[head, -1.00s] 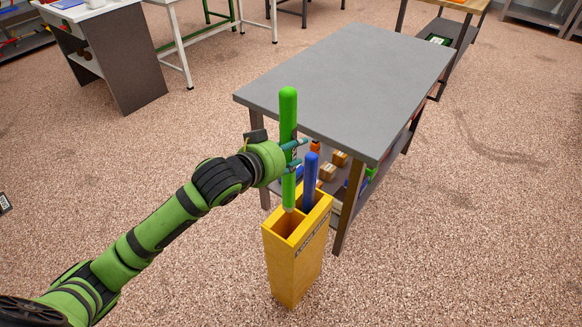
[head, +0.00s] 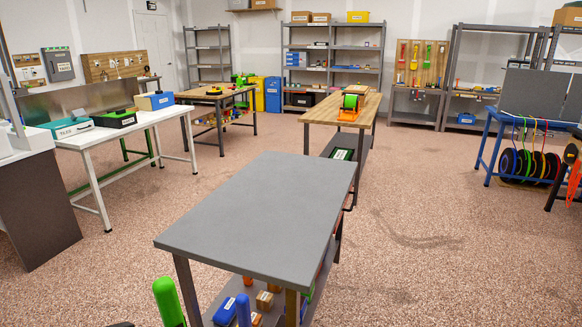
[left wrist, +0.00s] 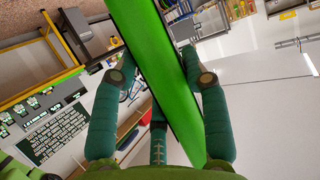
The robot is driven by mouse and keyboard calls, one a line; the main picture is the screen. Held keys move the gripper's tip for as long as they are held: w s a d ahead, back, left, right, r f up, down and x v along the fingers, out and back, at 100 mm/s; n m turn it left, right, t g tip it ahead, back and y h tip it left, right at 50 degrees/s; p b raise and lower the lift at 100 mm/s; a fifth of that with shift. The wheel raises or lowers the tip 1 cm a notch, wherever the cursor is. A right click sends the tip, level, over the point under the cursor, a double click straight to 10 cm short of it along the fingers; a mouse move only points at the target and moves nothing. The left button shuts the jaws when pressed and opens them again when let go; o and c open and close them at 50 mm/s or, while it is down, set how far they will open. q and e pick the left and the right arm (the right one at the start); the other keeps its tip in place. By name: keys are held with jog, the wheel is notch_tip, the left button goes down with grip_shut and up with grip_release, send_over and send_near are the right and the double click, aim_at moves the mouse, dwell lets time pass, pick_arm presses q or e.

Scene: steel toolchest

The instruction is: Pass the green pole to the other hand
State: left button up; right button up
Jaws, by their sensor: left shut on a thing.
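The pole's lower end is not in view. My right gripper is in neither view.
Open floor (head: 420,240) lies to the right.

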pick_arm(q)
jog(key=shift+m+g+h, duration=0.7)
jog(key=shift+m, duration=0.2)
jog(key=s+r, duration=0.2)
jog(key=s+r+p, duration=0.1)
jog(key=s, duration=0.1)
jog(key=shift+d+r, duration=0.3)
jog(key=shift+r, duration=0.1)
